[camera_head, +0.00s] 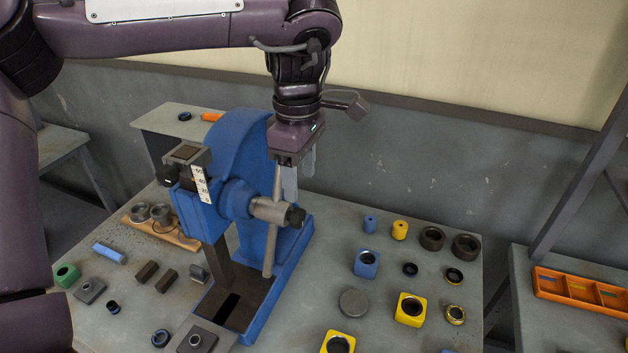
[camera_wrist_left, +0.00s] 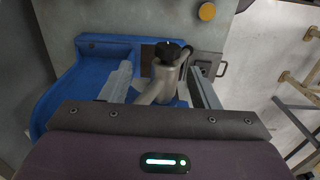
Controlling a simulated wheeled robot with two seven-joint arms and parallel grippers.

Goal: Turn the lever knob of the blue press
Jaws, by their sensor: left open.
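The blue press (camera_head: 237,135) stands upright on the table, with a grey shaft hub (camera_head: 270,210) ending in a black cap. A thin grey lever bar (camera_head: 271,245) crosses the hub, nearly upright. Its upper end reaches my left gripper (camera_head: 298,178), where any knob is hidden. In the left wrist view, the hub (camera_wrist_left: 166,78) and part of the lever (camera_wrist_left: 148,94) show between the open fingers (camera_wrist_left: 162,84). I cannot tell whether a finger touches the lever. My right gripper is not in view.
Yellow and blue blocks, rings and cylinders lie on the table (camera_head: 310,318) right of the press. A wooden board (camera_head: 172,236) with metal rings and small dark blocks lie on its left. An orange tray (camera_head: 583,290) sits on another table at right. The wall is behind.

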